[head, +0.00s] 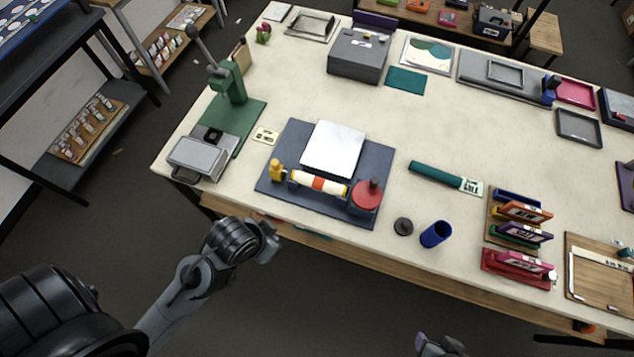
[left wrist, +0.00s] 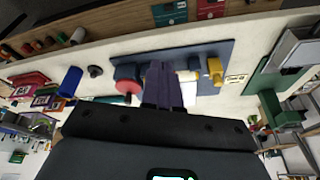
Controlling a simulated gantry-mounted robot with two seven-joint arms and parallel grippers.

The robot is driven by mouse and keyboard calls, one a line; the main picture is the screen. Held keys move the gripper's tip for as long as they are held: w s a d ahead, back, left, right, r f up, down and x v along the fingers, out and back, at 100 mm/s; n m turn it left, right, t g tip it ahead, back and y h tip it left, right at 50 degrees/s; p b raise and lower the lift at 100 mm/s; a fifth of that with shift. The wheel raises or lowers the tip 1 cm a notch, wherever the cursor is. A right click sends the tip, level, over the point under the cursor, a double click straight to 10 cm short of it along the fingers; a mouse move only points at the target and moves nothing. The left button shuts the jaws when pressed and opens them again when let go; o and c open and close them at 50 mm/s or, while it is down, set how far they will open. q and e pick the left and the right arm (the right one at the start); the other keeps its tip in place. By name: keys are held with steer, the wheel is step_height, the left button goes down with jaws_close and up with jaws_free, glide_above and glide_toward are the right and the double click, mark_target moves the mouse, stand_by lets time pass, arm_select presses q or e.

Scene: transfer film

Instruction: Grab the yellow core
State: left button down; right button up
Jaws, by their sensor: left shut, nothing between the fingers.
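A pale roll with yellow ends and a red band (head: 318,183) lies across the front of a dark blue base plate (head: 376,155) in the head view, between a yellow upright piece (head: 277,170) and a red round knob (head: 366,194). I cannot tell which of the yellow parts is the core. My left gripper (head: 268,243) is shut and empty, below the table's front edge and apart from the roll. In the left wrist view its closed fingers (left wrist: 163,85) hide most of the roll; the yellow piece (left wrist: 215,70) shows beside them. My right gripper (head: 440,346) is only partly visible at the bottom edge.
A white plate (head: 333,149) lies on the blue base behind the roll. A green press (head: 229,85) stands to the left. A blue cup (head: 436,234), a dark disc (head: 403,226) and a rack of coloured cases (head: 520,230) stand to the right.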

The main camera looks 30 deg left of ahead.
arm_select(q)
steer(key=c, duration=1.8)
jaws_free()
steer(key=o, duration=1.3)
